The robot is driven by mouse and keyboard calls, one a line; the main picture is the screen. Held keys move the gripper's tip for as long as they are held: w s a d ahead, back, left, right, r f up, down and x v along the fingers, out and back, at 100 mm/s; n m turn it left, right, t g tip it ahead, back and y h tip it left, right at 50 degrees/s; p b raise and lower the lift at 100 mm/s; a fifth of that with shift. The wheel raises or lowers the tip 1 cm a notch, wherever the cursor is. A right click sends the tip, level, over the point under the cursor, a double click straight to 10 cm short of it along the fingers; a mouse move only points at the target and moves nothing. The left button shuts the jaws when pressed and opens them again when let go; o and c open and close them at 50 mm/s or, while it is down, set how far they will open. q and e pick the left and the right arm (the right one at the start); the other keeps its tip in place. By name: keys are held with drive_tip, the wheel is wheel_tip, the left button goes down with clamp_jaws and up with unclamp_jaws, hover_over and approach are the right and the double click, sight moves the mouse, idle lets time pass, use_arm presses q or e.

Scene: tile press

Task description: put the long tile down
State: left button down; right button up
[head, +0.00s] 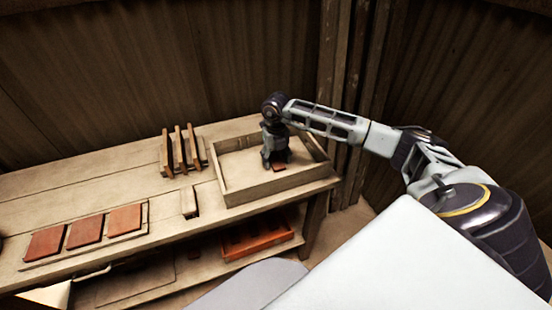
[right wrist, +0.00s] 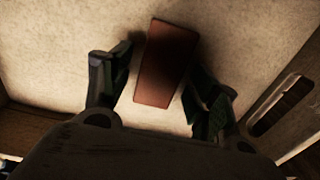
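A reddish-brown tile (right wrist: 166,62), longer than it is wide, lies on the floor of the wooden tray (head: 282,188). In the head view only a small part of the tile (head: 279,167) shows beneath my right gripper (head: 275,160). My right gripper points down inside the tray. In the right wrist view its two fingers (right wrist: 158,92) stand apart on either side of the tile's near part, with a visible gap on each side. The tile appears free of them. My left gripper is not in view.
Three red tiles (head: 85,230) lie on a board at the bench's front left. Several upright tiles stand in a rack (head: 164,168) left of the tray. A small block (head: 189,203) sits before the rack. An orange crate (head: 258,243) is on the lower shelf. Corrugated walls stand behind.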

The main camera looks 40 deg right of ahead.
sight(276, 161)
drive_tip(key=shift+r, duration=0.7)
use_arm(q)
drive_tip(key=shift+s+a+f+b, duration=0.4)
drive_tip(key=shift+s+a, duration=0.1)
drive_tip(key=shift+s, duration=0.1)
use_arm(e)
wheel_tip(276, 161, up, 11)
